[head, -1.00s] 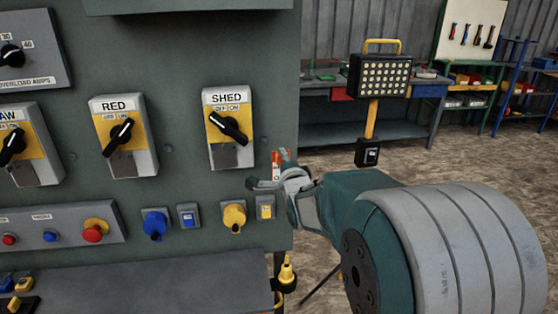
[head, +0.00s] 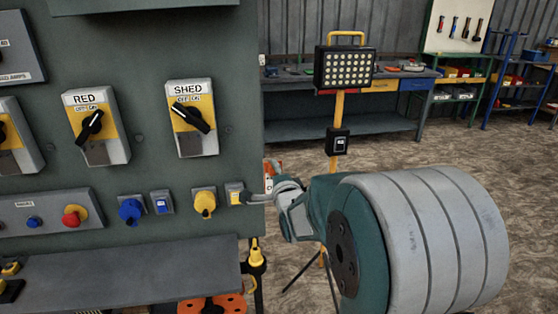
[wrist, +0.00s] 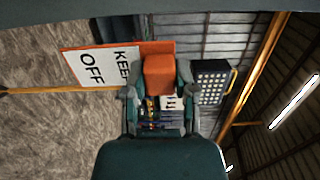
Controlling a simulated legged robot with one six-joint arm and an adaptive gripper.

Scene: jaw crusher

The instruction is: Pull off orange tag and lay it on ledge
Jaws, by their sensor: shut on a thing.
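The orange tag (wrist: 90,66) shows in the wrist view as a white plate with an orange edge, reading "KEEP OFF". An orange block (wrist: 159,75) on it sits between the fingers of my gripper (wrist: 160,92), which is shut on it. In the head view my gripper (head: 262,188) is at the right edge of the grey panel, beside the small yellow switch. Only a sliver of the tag (head: 271,168) shows behind it there. The grey ledge (head: 130,275) runs along the panel's foot, below and left of my gripper.
A yellow knob (head: 204,202) and blue knob (head: 130,210) stick out from the panel above the ledge. Orange discs (head: 212,304) show low in front. A lamp on a yellow post (head: 345,68) stands behind.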

